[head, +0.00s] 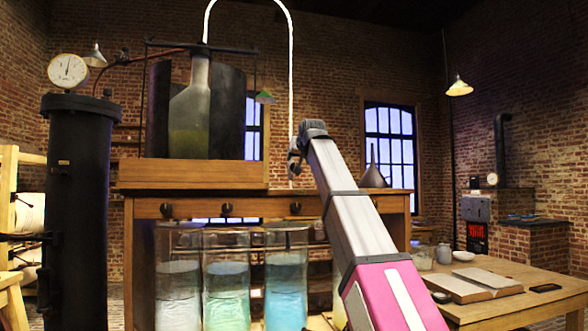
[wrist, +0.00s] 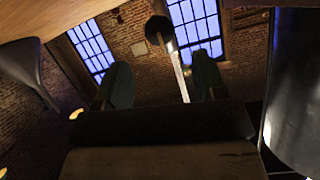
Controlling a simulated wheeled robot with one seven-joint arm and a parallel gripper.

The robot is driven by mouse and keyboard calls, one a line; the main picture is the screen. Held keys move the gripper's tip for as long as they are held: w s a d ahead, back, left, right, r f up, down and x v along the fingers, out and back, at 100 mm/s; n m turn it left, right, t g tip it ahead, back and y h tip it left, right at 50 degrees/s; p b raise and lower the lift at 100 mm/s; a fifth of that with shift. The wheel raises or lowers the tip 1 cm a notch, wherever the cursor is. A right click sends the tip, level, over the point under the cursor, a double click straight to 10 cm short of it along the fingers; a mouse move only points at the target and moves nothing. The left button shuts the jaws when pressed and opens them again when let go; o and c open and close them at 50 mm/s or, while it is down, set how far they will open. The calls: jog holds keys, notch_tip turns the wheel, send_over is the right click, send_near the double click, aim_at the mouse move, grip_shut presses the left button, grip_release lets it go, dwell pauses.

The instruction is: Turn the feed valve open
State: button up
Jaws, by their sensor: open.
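A white tube (head: 291,90) arches over from the tall glass bottle (head: 190,115) and comes down beside my gripper (head: 296,158), above the wooden bench. In the wrist view, which looks upside down, a dark round knob or fitting (wrist: 158,30) has a pale rod (wrist: 180,75) running from it. My gripper (wrist: 161,82) also shows there, its two fingers apart on either side of the rod. The jaws are open and look empty; I cannot tell if they touch the rod. Dark knobs (head: 226,209) line the bench front. I cannot tell for certain which part is the feed valve.
Tall glass jars (head: 286,275) stand below the knobs. A metal funnel (head: 374,175) stands right of my arm. A dark curved panel (head: 229,110) stands beside the bottle. A black column with a gauge (head: 68,71) is at left; a low table (head: 515,303) is at right.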

jog(key=x, duration=0.8)
jog(key=c, duration=0.9)
